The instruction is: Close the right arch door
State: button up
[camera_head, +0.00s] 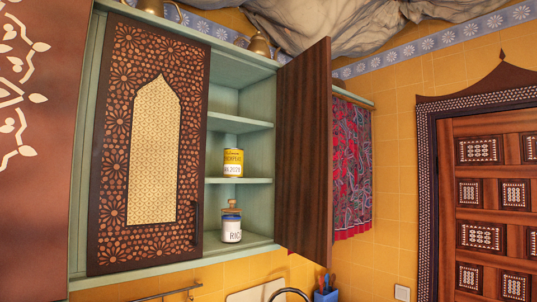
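A green wall cabinet has two doors. The left arch door (151,150) is shut, with a carved dark pattern, a pale arch panel and a dark handle at its lower right. The right arch door (304,150) stands wide open, swung outward on the right side of the cabinet. Its plain dark wood face is toward the opening, and its other face and handle are hidden. The open shelves hold a yellow can (233,162) and a jar with a wooden lid (231,226). My gripper is not in view.
A red patterned curtain (352,165) hangs just right of the open door. Below are a faucet (291,293) and a blue utensil holder (326,295). A carved wooden door (494,205) is at the right. Brass pots (259,44) stand on top of the cabinet.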

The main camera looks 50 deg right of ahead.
aim_at(304, 209)
jog(key=l, duration=1.1)
jog(key=l+u, duration=0.15)
jog(key=l, duration=0.95)
jog(key=k+l, duration=0.15)
jog(key=l, duration=0.9)
jog(key=i+u, duration=0.05)
